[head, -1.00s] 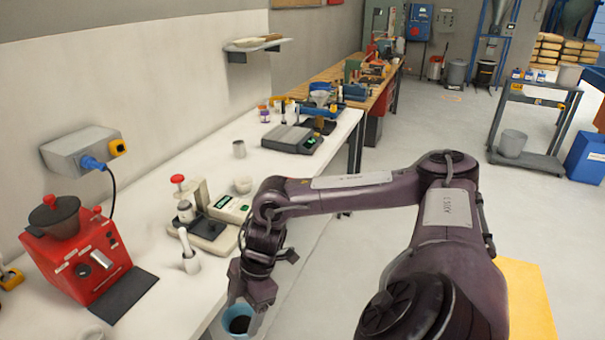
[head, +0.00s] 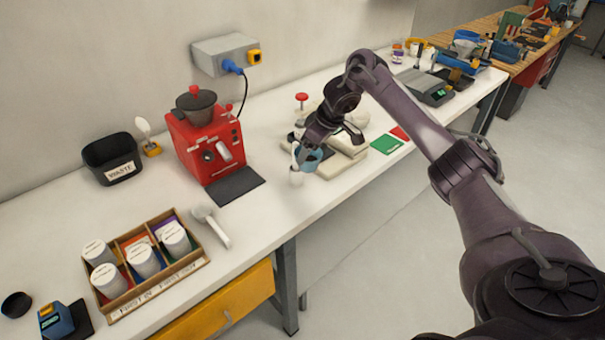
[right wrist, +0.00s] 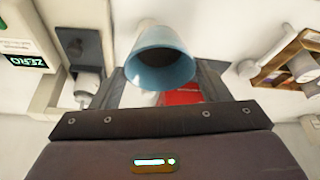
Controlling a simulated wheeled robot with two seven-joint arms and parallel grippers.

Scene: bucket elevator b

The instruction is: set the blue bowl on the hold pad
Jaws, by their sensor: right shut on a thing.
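The blue bowl (head: 309,158) is held above the white bench by my right gripper (head: 318,149), close to the white mortar and the scale. It fills the middle of the right wrist view (right wrist: 162,66), with something dark inside. The fingers of my right gripper (right wrist: 162,84) flank it and are shut on it. A green pad (head: 385,145) and a red pad (head: 401,133) lie on the bench right of the bowl. I cannot read which one is the hold pad. My left gripper is not in view.
The white mortar (head: 296,178) stands just below the bowl. A red grinder (head: 205,150) with a dark mat (head: 237,184) is to the left. A compartment tray (head: 160,293) with several white-lidded jars and a waste bin (head: 112,160) are further left. A scale (head: 437,90) is at the back right.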

